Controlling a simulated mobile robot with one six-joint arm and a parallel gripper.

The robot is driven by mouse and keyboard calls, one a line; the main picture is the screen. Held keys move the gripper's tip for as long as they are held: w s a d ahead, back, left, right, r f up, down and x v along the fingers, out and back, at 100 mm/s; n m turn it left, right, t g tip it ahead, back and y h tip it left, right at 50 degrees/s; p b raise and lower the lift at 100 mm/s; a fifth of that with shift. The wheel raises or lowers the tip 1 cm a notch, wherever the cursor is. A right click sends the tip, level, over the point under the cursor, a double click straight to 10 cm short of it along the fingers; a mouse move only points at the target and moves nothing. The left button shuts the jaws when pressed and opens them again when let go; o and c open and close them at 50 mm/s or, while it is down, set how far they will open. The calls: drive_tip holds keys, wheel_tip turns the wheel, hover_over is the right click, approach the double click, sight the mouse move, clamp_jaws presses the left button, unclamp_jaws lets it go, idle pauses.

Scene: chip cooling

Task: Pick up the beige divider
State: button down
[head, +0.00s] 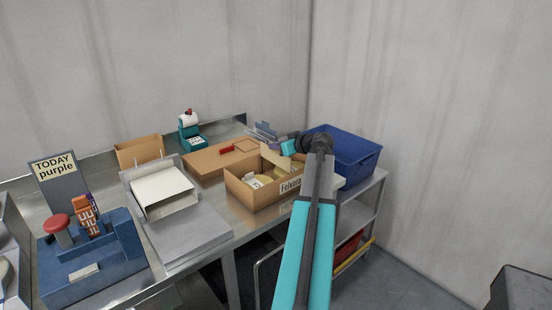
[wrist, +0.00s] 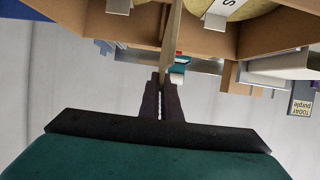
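The beige divider (wrist: 172,40) shows edge-on in the wrist view as a thin upright strip. Its near end lies between the fingertips of my gripper (wrist: 161,80), which look closed on it with almost no gap. A beige panel (head: 272,158) stands up inside the box beside the gripper. The divider's lower part is hidden. Round yellowish pieces (head: 258,181) lie in the box.
A blue bin (head: 357,160) is right of my gripper on a cart. A metal tray unit (head: 185,232) and a blue stamping station (head: 85,270) stand left on the steel counter.

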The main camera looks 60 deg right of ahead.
wheel_tip(320, 180, up, 9)
drive_tip(key=shift+r+b, duration=0.15)
drive_tip(key=shift+b, duration=0.6)
idle(0.3)
